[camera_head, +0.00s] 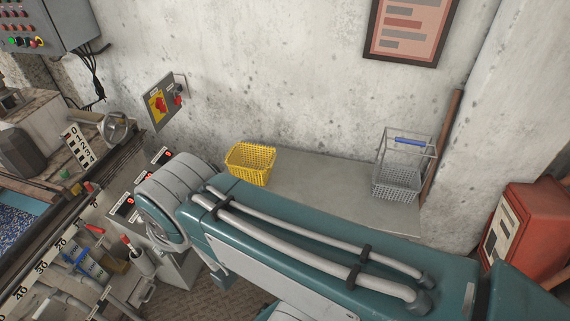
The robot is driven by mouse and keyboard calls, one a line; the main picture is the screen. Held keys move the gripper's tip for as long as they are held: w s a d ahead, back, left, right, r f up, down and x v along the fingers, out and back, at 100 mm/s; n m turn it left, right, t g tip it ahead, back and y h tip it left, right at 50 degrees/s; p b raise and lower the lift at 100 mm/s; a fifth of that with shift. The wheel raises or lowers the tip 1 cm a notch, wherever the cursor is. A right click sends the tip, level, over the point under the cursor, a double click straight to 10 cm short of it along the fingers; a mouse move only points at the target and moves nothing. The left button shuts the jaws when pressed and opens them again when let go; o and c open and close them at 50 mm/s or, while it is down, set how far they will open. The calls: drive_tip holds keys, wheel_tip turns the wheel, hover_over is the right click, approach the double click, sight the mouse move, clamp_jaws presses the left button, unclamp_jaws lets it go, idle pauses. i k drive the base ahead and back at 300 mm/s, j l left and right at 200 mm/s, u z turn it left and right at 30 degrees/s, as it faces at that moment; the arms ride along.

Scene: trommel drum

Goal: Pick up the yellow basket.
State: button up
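The yellow basket (251,164) is a small open mesh basket. It sits upright at the left end of a grey shelf (315,192) against the concrete wall. My teal and white arm crosses the foreground below it, and the arm's rounded joint is close to the basket's lower left in the picture. My gripper is not visible in this view.
A grey wire basket (397,183) with a blue handle stands at the shelf's right end. The shelf between the baskets is clear.

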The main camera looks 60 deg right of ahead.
sight(252, 163)
drive_tip(key=z, duration=1.45)
drive_tip(key=i+j+z, duration=0.35)
drive_tip(key=i+j, duration=0.45)
drive_tip(key=i, duration=0.15)
